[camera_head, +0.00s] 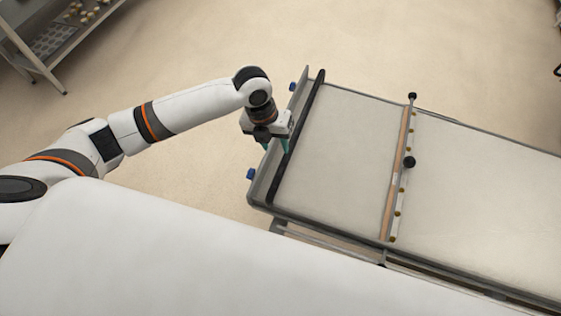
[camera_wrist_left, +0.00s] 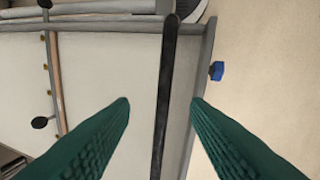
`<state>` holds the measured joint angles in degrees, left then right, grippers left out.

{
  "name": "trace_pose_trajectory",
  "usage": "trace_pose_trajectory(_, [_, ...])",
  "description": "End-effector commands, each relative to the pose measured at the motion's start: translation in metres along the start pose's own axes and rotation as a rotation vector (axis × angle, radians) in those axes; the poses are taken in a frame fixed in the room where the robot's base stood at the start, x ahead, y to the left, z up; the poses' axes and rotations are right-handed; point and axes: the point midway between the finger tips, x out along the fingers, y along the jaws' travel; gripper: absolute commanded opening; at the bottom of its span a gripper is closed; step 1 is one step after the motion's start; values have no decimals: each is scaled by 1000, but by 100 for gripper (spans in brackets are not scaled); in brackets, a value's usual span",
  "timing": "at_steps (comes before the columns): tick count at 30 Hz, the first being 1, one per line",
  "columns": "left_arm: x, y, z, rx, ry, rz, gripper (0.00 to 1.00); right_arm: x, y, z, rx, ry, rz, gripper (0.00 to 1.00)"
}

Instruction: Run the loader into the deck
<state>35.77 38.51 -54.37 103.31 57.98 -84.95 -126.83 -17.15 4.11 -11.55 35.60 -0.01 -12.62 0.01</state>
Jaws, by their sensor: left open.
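The loader (camera_head: 335,150) is a long flat tray with a pale cloth top and grey metal edges, running from the centre to the right edge of the head view. A black bar (camera_head: 312,105) spans its left end, just inside the raised end plate. My left gripper (camera_head: 277,145) is above this end, pointing down, with teal fingers. In the left wrist view the open fingers (camera_wrist_left: 160,102) lie on either side of the black bar (camera_wrist_left: 166,85), with nothing visibly gripped. I cannot tell the remaining height. The deck opening and my right gripper are out of view.
A crossbar (camera_head: 397,180) with a wooden strip and black knobs lies across the loader. Blue knobs (camera_head: 251,174) stick out at its left end. A shelf rack (camera_head: 50,40) stands at the top left. Open floor (camera_head: 210,60) lies beyond my left arm.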

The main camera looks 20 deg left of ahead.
Motion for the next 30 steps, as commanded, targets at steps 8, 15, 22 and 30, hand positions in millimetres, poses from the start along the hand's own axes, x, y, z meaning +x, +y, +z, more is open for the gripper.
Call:
trace_pose_trajectory(8, [9, -7, -4, 93, -19, -15, 43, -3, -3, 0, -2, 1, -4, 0])
trace_pose_trajectory(15, [56, -7, -3, 91, -19, -15, 43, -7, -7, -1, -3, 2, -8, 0])
trace_pose_trajectory(22, [96, -8, -3, 89, -16, -15, 43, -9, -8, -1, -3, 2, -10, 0])
trace_pose_trajectory(30, [112, -8, -4, 91, -13, -15, 43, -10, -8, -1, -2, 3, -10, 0])
